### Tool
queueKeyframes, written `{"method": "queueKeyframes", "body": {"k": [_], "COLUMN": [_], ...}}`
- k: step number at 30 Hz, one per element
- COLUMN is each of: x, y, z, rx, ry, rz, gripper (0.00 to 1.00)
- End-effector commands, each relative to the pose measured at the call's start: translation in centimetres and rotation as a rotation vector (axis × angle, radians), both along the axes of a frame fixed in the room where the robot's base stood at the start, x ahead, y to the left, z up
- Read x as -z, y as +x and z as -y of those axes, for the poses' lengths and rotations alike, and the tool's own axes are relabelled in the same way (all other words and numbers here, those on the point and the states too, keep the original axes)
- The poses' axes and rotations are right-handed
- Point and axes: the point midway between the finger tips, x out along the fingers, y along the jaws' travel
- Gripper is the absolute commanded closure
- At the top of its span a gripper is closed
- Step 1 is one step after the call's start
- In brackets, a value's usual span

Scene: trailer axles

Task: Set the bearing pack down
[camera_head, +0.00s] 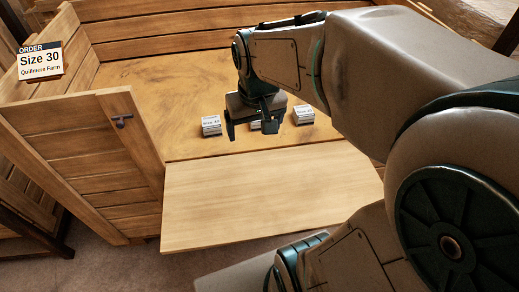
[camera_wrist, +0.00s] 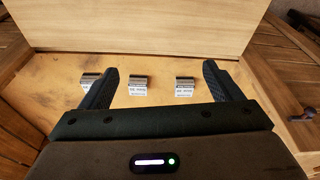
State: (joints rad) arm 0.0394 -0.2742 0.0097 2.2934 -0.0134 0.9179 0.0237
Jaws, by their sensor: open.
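Three small white boxed bearing packs with grey tops rest on the wooden trailer floor. In the head view, the left pack (camera_head: 211,126) has a label that seems to read "Size 40". The middle pack (camera_head: 256,125) is mostly hidden behind my gripper. The right pack (camera_head: 303,115) has a label too small to read surely. In the wrist view the packs stand in a loose row: left (camera_wrist: 90,84), middle (camera_wrist: 138,87) and right (camera_wrist: 184,88). My gripper (camera_head: 250,126) is open above the floor, and no pack is held between its fingers (camera_wrist: 160,70).
An order sign (camera_head: 40,62) reads "Size 30, Quillmere Farm". A pale wooden board (camera_head: 265,195) lies along the front of the trailer bed (camera_head: 140,80). A slatted side panel (camera_head: 100,165) with a dark latch stands at the left. The bed behind the packs is clear.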

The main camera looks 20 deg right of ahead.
Motion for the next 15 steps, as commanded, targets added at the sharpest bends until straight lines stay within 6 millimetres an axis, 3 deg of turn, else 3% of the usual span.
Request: {"method": "queueKeyframes", "body": {"k": [3,6,10,15], "x": [0.6,1.2,1.6,1.8], "y": [-3.7,-5.7,-7.0,-7.3], "z": [-0.7,-1.0,-1.1,-1.2], "rx": [-0.016,-0.024,-0.031,-0.032], "ry": [0.004,0.008,0.01,0.011], "rz": [0.025,0.036,0.044,0.044], "gripper": [0.15,0.15,0.15,0.15]}}
